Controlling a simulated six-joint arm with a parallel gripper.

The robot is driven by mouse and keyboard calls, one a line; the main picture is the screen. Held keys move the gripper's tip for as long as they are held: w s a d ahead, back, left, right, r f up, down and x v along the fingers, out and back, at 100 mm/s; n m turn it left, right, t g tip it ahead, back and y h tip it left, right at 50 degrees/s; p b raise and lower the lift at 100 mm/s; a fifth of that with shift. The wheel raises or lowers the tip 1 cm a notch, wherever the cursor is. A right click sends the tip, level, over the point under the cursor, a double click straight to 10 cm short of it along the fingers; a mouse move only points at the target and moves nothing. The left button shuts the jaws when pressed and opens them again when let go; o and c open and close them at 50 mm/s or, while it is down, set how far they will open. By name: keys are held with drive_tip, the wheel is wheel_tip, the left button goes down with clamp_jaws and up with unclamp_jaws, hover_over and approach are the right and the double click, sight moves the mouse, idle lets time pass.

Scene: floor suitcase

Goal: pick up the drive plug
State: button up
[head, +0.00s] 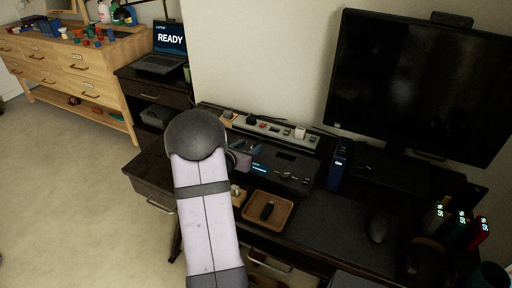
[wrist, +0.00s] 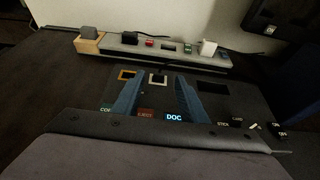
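My gripper (wrist: 156,98) shows as two blue fingers standing apart over a dark panel, with nothing between them. In the head view my arm hides most of the panel's left part. Several small plugs sit in a row on a grey strip behind the panel: a black plug (wrist: 130,40), a red plug (wrist: 150,43), a green plug (wrist: 188,48) and a white plug (wrist: 208,47). A grey block (wrist: 90,34) sits on a wooden holder at the row's left end. No plug carries a readable drive label, so I cannot tell which is the drive plug.
The dark panel (head: 290,169) has lit DOC lettering and framed sockets. A wooden tray (head: 288,222) holds a small black item (head: 267,210). A blue-lit box (head: 340,163), a monitor (head: 420,85) and a mouse (head: 378,228) stand to the right.

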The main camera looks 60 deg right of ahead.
sight(256, 143)
drive_tip(key=shift+p+x, duration=0.65)
drive_tip(key=shift+x, duration=1.9)
clamp_jaws()
